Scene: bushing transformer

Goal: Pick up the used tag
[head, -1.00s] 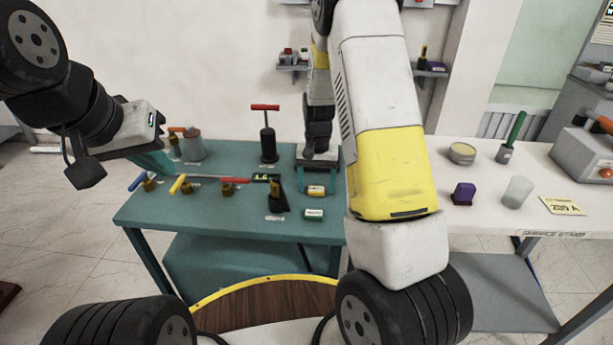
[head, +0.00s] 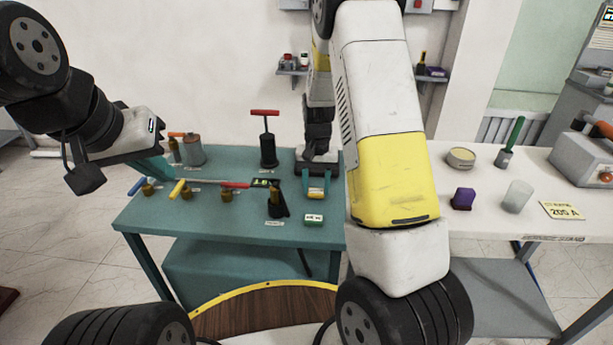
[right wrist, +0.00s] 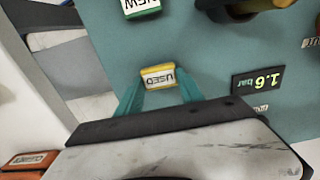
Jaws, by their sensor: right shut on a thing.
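The used tag (right wrist: 158,78), a small yellow block with a white face reading USED, sits between the two teal fingertips of my right gripper (right wrist: 160,88) in the right wrist view. The fingers are shut on its two ends. In the head view the yellow tag (head: 316,193) shows between the right gripper's fingers above the right part of the teal table (head: 235,230); I cannot tell whether it still touches the table. My left gripper (head: 157,167) is over the table's left side, seen side-on, its opening unclear.
A green NEW tag (head: 314,218) lies just in front of the used tag. A black pump with a red handle (head: 268,145), several colour-handled valves and a 1.6 bar display (right wrist: 260,80) stand nearby. A white table (head: 490,215) with small items is at right.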

